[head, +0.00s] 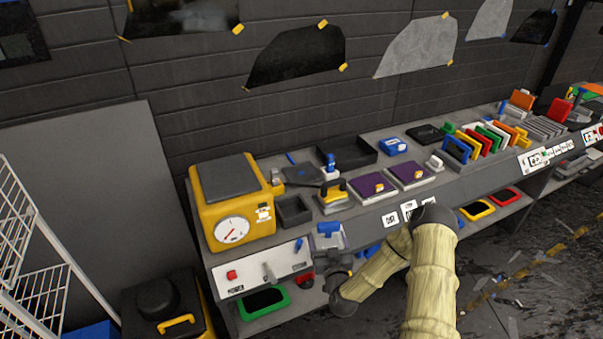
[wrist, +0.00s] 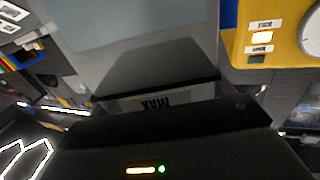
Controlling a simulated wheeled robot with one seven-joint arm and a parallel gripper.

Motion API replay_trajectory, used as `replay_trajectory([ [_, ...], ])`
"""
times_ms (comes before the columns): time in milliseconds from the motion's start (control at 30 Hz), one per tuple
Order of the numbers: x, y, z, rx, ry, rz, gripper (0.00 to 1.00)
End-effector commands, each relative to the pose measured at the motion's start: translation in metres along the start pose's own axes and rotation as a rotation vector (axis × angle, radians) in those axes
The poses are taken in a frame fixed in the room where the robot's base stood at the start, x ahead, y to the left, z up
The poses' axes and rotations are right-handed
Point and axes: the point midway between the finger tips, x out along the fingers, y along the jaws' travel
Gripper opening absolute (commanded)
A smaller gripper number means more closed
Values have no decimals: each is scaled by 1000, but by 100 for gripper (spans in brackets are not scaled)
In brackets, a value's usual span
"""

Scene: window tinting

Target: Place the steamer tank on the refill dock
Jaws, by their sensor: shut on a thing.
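The steamer tank (head: 327,240) is a grey box with a blue part on top, in front of the bench's front edge in the head view. In the wrist view the tank (wrist: 150,30) is large and close, pale grey, with an upside-down MAX label. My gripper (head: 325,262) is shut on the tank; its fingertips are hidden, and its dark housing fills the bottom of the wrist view. The yellow unit (head: 233,203) with a round gauge stands to the left of the tank; it also shows in the wrist view (wrist: 285,45). I cannot tell which part is the refill dock.
A dark open tray (head: 293,212) sits beside the yellow unit. Purple-topped boxes (head: 375,188) and a yellow-handled tool (head: 335,195) line the bench. A front panel (head: 262,272) has a red button. Green, yellow and red trays sit on the lower shelf. A wire rack (head: 30,235) stands left.

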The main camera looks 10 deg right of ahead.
Motion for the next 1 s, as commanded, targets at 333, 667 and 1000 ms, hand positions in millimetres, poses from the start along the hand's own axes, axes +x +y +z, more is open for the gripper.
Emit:
replay_trajectory([
  [333,38,0,-90,-4,11,6,42],
  [667,52,-3,-170,0,7,57,42],
  [1000,52,-6,-212,0,4,88,42],
])
